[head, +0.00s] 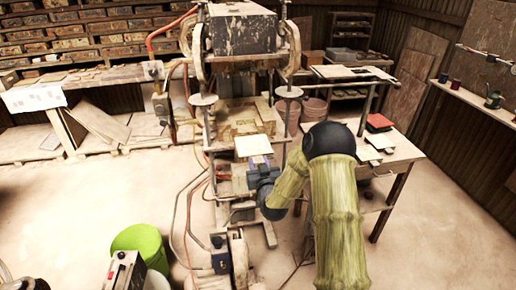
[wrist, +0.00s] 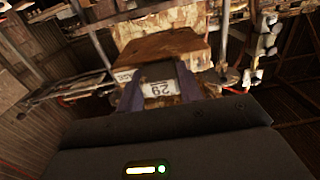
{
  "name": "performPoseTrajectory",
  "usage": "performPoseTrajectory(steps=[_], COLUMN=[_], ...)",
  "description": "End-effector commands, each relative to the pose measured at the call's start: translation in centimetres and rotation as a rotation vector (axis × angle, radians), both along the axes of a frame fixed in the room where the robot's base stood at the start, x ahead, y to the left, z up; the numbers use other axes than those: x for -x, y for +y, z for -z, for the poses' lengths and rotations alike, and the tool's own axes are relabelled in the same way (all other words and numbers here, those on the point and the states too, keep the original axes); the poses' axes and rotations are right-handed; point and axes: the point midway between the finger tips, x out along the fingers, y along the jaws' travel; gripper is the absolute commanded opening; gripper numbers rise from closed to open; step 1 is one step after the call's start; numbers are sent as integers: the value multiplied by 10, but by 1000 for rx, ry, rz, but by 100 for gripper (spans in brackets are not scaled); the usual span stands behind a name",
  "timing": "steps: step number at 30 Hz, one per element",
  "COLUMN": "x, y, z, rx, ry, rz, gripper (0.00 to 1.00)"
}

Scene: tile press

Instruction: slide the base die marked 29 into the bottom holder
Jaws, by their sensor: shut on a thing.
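The base die (head: 253,145) shows as a pale flat plate in the head view, just beyond my gripper (head: 262,168). In the wrist view the die (wrist: 158,47) looks brown, and its white label reads 29 upside down between the two fingers. My gripper is shut on the die's near end and holds it level at the front of the press. The bottom holder (head: 238,129) appears to be the wooden-looking bed between the press columns, just behind the die. Whether the die's far edge touches the holder cannot be told.
The press head (head: 240,30) hangs above the bed between upright columns. A side table (head: 395,152) with a red item (head: 379,122) stands at right. Hoses run along the floor left of the press. A green bucket (head: 140,243) stands at lower left.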

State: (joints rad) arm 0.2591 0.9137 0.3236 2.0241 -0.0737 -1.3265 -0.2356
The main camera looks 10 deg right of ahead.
Motion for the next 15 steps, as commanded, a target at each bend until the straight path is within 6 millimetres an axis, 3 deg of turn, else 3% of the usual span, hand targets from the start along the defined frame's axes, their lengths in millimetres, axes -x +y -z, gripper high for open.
performPoseTrajectory(steps=[1, 4, 15], x=[-3, -5, -6], y=[2, 2, 1], z=[-22, -36, -39], rx=[4, 2, 1], ry=[-10, -6, -3], rz=[4, 13, 17], gripper=[0, 0, 0])
